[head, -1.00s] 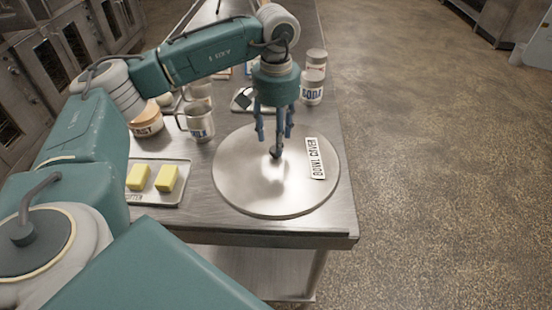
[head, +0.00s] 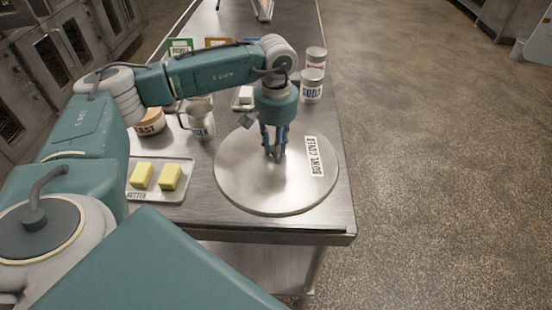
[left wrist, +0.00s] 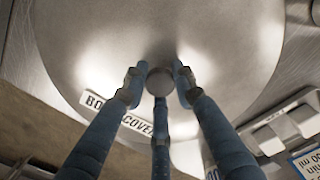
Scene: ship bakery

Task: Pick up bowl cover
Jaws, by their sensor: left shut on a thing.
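The bowl cover (head: 240,175) is a round, flat metal disc with a white "BOWL COVER" label and a small knob at its centre. It lies on the steel table, close to the front right corner. My left gripper (head: 275,155) points straight down over the middle of the cover, its blue fingers around the knob, which they mostly hide in the head view. In the left wrist view the cover (left wrist: 230,50) fills the upper part, and the fingers of the left gripper (left wrist: 159,88) are closed around the round knob (left wrist: 160,80). My right gripper is not in view.
A butter tray (head: 180,193) with two yellow blocks lies left of the cover. The table's right edge is close to the cover, with open floor beyond.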

